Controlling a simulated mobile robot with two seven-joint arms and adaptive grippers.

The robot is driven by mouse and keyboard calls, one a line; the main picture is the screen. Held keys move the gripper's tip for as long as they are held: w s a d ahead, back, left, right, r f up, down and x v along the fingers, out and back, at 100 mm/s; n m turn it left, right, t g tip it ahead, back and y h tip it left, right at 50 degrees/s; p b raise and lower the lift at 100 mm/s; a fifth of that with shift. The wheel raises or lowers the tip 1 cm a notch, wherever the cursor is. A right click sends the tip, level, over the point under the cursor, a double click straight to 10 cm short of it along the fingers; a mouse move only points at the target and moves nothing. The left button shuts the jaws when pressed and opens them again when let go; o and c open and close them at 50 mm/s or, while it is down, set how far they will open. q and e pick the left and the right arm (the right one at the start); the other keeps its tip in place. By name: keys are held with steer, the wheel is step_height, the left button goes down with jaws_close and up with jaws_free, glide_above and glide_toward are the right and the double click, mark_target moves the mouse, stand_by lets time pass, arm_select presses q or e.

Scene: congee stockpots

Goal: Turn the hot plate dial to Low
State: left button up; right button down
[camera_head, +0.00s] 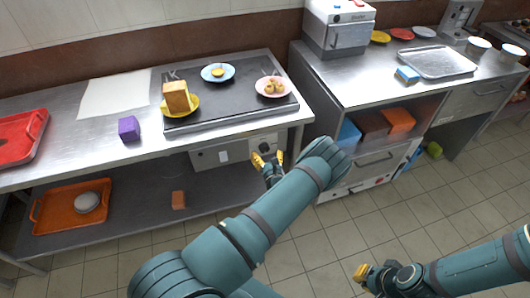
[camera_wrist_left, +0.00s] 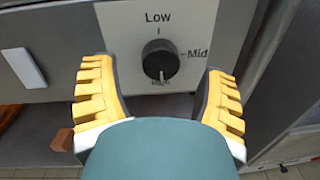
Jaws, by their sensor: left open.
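The hot plate dial (camera_wrist_left: 160,60) is a round black knob on a pale panel, with Low above it, Mid at its right and High below. Its white pointer mark faces down toward High. In the head view the dial (camera_head: 265,149) is small on the front of the hot plate counter. My left gripper (camera_head: 268,158) is open in front of it. In the left wrist view its yellow fingers (camera_wrist_left: 158,100) are on either side of the dial and a little below it, apart from it. My right gripper (camera_head: 362,273) is low at the right, far from the dial.
A white switch (camera_wrist_left: 24,67) is left of the dial. The black hot plate (camera_head: 228,100) above bears plates of food. A purple block (camera_head: 129,128) and a red tray (camera_head: 22,135) are at the left. A second counter (camera_head: 385,88) stands at the right. The floor is open between the arms.

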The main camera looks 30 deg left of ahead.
arm_select(q)
steer(key=shift+x, duration=1.15)
steer(key=c, duration=1.2)
